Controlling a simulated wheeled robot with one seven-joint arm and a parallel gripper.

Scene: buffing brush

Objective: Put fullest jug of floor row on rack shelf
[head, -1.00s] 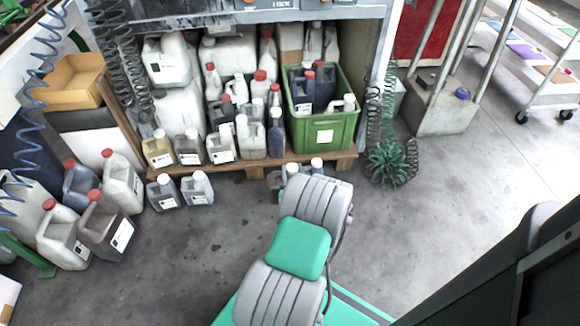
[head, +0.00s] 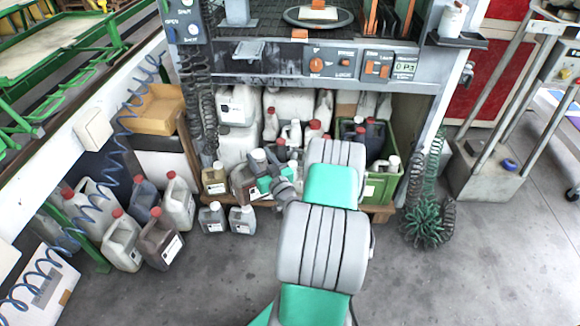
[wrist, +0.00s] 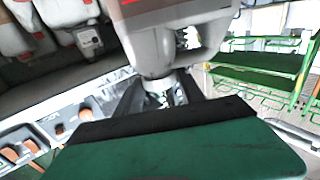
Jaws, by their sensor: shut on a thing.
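My gripper (head: 264,184) reaches in toward the left part of the rack's lower shelf in the head view. It is shut on a grey jug (head: 242,184). In the wrist view the pale grey jug (wrist: 172,42) fills the top middle, with its narrow neck between my dark fingers (wrist: 160,95). Two small grey jugs of the floor row, one at left (head: 212,218) and one at right (head: 242,220), stand on the floor in front of the rack. My arm hides the floor to their right. The wooden lower shelf (head: 376,212) carries several jugs. Whether the held jug touches it is unclear.
A green crate (head: 382,188) with jugs stands at the shelf's right. A small yellowish jug (head: 214,179) is left of the held jug. Larger red-capped jugs (head: 160,240) stand on the floor at left. A coiled hose (head: 427,222) lies at right. The front floor is open.

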